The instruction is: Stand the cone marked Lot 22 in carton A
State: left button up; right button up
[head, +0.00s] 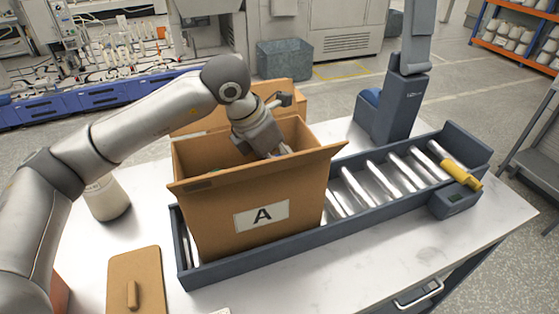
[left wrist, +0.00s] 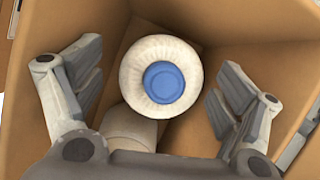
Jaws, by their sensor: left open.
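Carton A (head: 225,222) is an open brown box with a white "A" label, standing on a roller conveyor. My left gripper (head: 283,152) reaches down into it, its fingertips partly hidden by the walls. In the left wrist view a white yarn cone (left wrist: 160,103) with a blue top stands inside the carton, between the spread fingers of my left gripper (left wrist: 158,78). The fingers appear clear of it. A second cream cone (left wrist: 128,125) shows below it, partly hidden by the gripper. No lot mark is readable. My right gripper is not in view.
A whitish cone (head: 107,200) stands on the table left of the carton. A brown board with a handle (head: 133,280) lies at the front left. Another carton (head: 285,90) is behind carton A. Conveyor rollers (head: 380,178) to the right are bare; a yellow object (head: 460,173) lies at the conveyor's right end.

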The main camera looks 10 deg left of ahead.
pick_arm(q)
jog(key=v, duration=1.1)
jog(key=shift+r, duration=0.35)
